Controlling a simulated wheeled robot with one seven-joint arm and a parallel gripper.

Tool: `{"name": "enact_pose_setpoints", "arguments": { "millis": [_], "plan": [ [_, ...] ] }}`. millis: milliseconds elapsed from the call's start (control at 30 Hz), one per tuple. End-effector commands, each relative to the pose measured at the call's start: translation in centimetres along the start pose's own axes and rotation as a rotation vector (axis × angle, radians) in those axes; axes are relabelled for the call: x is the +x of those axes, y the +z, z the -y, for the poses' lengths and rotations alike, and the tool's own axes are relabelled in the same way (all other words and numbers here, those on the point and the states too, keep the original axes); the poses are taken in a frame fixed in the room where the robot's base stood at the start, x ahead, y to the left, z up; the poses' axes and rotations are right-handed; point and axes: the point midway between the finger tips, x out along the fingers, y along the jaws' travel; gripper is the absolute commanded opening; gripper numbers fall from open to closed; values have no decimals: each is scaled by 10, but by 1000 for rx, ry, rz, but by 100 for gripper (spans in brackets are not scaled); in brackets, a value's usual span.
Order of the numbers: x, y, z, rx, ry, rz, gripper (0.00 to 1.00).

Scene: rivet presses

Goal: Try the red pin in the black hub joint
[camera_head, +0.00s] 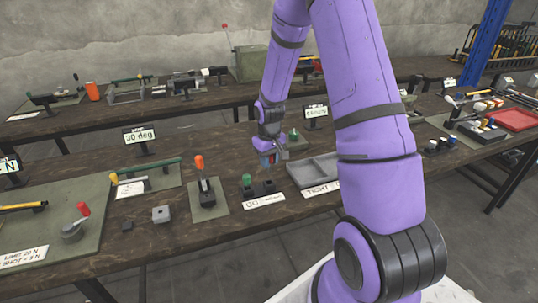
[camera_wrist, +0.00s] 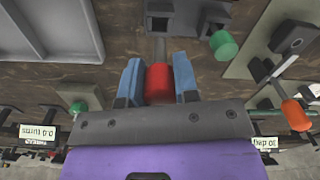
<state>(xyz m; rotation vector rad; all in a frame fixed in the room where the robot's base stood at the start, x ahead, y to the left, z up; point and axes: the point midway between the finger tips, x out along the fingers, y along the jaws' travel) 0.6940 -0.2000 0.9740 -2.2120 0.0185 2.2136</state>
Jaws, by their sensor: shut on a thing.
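My gripper (camera_wrist: 157,72) has blue fingers shut on the red head of a red pin (camera_wrist: 158,85). The pin's grey shaft points to a hole end of the black hub joint (camera_wrist: 186,20) in the wrist view. I cannot tell whether the tip is inside the hole or just in front of it. In the head view my gripper (camera_head: 268,160) is just above the black hub joint (camera_head: 259,189), and the red pin is barely visible there. A green-headed pin (camera_head: 247,180) stands at the joint's left end; it also shows in the wrist view (camera_wrist: 223,44).
A white GO label (camera_head: 264,201) lies in front of the joint. A grey compartment tray (camera_head: 296,176) with a TIGHT label stands close on the right. An orange-handled lever fixture (camera_head: 208,199) stands on the left. A small grey block (camera_head: 161,214) lies further left.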

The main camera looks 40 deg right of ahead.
Motion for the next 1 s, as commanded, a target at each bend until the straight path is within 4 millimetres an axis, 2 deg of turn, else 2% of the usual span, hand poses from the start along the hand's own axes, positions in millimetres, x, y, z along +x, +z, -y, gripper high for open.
{"name": "enact_pose_setpoints", "arguments": {
  "millis": [200,400,1000],
  "plan": [
    [17,0,0,0,0,1,4],
    [26,0,0,0,0,0,4],
    [28,0,0,1,0,-1,4]
  ]
}}
